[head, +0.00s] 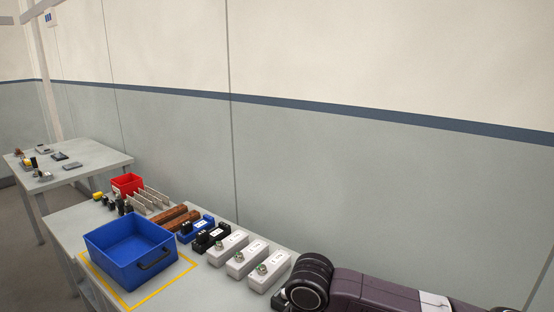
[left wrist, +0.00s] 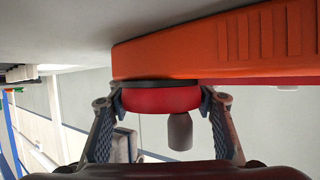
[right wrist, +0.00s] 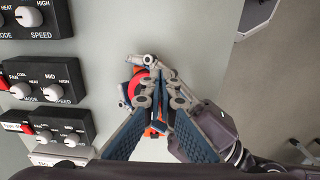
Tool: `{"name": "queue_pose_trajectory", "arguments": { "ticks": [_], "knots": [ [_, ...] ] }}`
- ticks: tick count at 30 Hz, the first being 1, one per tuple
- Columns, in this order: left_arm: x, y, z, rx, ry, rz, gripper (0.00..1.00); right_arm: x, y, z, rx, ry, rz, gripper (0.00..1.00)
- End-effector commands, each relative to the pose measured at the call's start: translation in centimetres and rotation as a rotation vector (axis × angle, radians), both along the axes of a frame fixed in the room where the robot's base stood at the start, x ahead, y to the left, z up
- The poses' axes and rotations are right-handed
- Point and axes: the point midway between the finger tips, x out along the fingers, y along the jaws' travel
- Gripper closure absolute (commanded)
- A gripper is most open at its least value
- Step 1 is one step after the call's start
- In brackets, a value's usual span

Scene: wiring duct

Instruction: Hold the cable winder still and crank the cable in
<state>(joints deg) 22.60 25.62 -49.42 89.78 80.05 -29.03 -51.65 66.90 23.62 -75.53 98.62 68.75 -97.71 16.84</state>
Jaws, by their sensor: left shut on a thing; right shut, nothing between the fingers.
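The cable winder shows in the left wrist view as an orange body (left wrist: 220,45) with a red round part (left wrist: 160,99) and a grey knob (left wrist: 180,131) beside it. My left gripper (left wrist: 161,94) is shut on the red round part, one finger on each side. In the right wrist view the red part (right wrist: 138,85) and a bit of orange show behind the fingers. My right gripper (right wrist: 160,88) is shut and empty, its tips together in front of the winder; whether they touch it I cannot tell. I see no cable. The head view shows neither gripper nor winder.
Black control boxes with white knobs (right wrist: 36,16) stand left of my right gripper. In the head view a blue bin (head: 128,263), a red bin (head: 127,182) and several white boxes (head: 246,259) stand on the bench. A second table (head: 95,158) is at far left.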

Motion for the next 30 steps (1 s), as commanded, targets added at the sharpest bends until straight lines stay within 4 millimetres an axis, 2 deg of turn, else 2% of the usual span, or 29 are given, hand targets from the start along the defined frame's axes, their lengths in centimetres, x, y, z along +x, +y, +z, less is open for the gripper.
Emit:
{"name": "queue_pose_trajectory", "arguments": {
  "ticks": [15, 26, 30],
  "knots": [
    [0.0, 0.0, -0.1, 0.001, 0.001, -0.001, 0.88, -0.1, 0.1, 5.4, 0.002, -0.001, 0.000, 1.00],
    [0.0, 0.0, -0.1, 0.001, 0.001, -0.001, 0.88, -0.1, 0.1, 6.0, 0.001, 0.001, 0.000, 1.00],
    [0.0, 0.0, -0.1, 0.001, 0.001, -0.001, 0.88, 0.6, -0.5, 6.2, -0.003, -0.003, 0.001, 1.00]
  ]
}}
